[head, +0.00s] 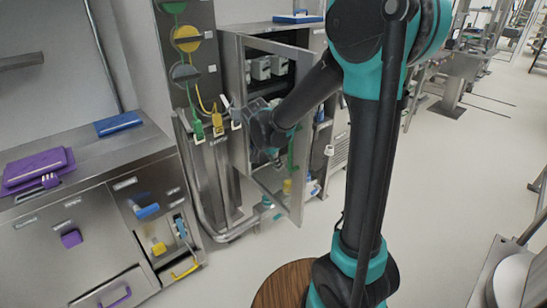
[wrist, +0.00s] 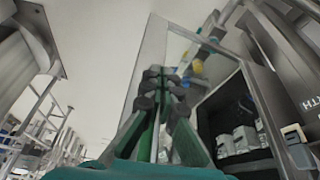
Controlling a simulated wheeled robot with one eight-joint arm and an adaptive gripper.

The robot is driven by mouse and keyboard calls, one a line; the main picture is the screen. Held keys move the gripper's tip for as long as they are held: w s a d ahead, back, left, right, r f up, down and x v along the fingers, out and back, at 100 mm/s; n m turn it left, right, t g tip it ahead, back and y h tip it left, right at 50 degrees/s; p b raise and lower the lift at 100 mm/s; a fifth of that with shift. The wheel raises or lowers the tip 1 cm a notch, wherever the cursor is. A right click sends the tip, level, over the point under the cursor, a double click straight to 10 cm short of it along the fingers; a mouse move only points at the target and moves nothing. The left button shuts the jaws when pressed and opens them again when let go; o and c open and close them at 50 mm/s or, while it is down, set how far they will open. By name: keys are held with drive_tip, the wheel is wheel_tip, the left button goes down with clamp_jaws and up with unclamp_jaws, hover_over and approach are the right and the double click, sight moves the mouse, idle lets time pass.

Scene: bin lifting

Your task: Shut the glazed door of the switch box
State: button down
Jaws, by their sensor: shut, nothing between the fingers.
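The switch box (head: 230,68) is a grey metal cabinet in the middle of the head view, with pale switches inside. Its glazed door (head: 299,200) stands open, its metal frame swung out from the box. In the wrist view the door's pale pane (wrist: 151,55) shows behind the fingers, and the box interior with switches (wrist: 243,135) lies to the right. My gripper (head: 245,112) is in front of the box, beside the door, partly hidden by my arm. Its fingers (wrist: 162,78) are shut and empty. I cannot tell whether they touch the door.
Yellow and green tags (head: 217,121) hang on a post left of the box. A steel cabinet (head: 60,240) with a purple case (head: 38,168) and a blue case (head: 118,123) stands at left. A blue-handled item (head: 297,17) lies on top of the box.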

drive_tip(key=shift+w+d+f, duration=0.35)
drive_tip(key=shift+w+d, duration=0.4)
drive_tip(key=shift+d, duration=0.1)
drive_tip(key=shift+w+d+f, duration=0.3)
drive_tip(key=shift+w+d, duration=0.45)
drive_tip(key=shift+d, duration=0.05)
drive_tip(key=shift+d, duration=0.15)
